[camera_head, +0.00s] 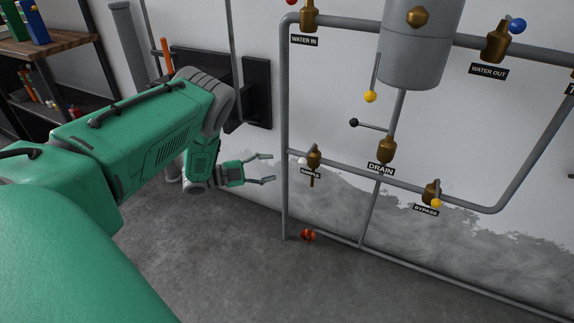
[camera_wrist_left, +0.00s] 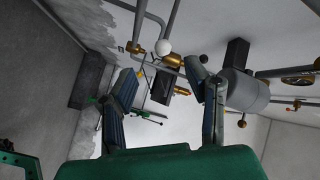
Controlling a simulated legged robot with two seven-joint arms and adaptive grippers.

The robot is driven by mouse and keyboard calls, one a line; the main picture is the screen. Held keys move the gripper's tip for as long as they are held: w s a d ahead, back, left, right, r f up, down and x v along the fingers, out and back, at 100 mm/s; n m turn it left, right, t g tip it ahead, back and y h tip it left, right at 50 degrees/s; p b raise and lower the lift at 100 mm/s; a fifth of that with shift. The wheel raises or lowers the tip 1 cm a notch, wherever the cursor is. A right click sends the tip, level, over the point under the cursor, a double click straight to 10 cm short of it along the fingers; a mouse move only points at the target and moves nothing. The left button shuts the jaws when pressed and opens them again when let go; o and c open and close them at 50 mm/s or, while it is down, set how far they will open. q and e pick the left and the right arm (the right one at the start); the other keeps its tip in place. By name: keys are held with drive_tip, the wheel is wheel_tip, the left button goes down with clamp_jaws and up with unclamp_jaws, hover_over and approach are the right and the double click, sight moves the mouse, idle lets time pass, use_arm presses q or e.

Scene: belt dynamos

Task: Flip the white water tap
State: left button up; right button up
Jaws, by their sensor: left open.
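The white water tap (camera_head: 302,161) has a white ball knob on a brass valve (camera_head: 314,157) above the SAMPLE label, on the lower grey pipe. In the left wrist view the white knob (camera_wrist_left: 163,47) shows beyond the fingers, between their tips and a little above them. My left gripper (camera_head: 266,168) is open and empty, to the left of the white tap and apart from it. Its two fingers (camera_wrist_left: 166,84) are spread in the left wrist view. My right gripper is not in view.
Other taps are close by: black DRAIN (camera_head: 354,122), yellow BYPASS (camera_head: 436,203), a yellow knob (camera_head: 370,97) and blue WATER OUT (camera_head: 518,26). A vertical pipe (camera_head: 285,120) stands between my gripper and the white tap. A shelf (camera_head: 50,45) is at left.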

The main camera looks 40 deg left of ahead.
use_arm(q)
drive_tip(key=shift+v, duration=1.25)
drive_tip(key=shift+d, duration=0.1)
